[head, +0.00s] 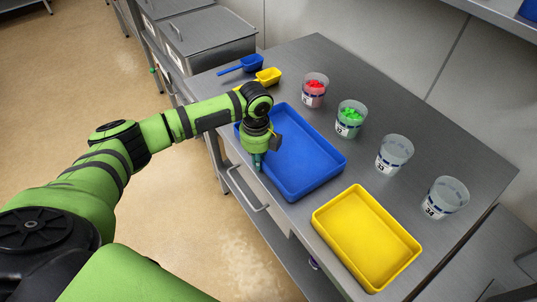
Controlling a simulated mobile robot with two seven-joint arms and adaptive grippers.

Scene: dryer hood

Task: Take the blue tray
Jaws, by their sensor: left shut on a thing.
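The blue tray (299,151) lies on the steel table, near its front edge and left of the yellow tray (367,238). It looks empty. My left gripper (258,163) points down at the tray's near left side and is shut on its rim. The arm and wrist hide the tray's left corner and part of that rim. I cannot tell whether the tray is lifted off the table. My right gripper is not in view.
Cups with red pieces (315,89) and green pieces (350,119) stand behind the tray, beside two empty-looking cups (394,153) (445,198). A blue scoop (250,63) and a yellow scoop (267,76) lie at the left. The table's right back is bare.

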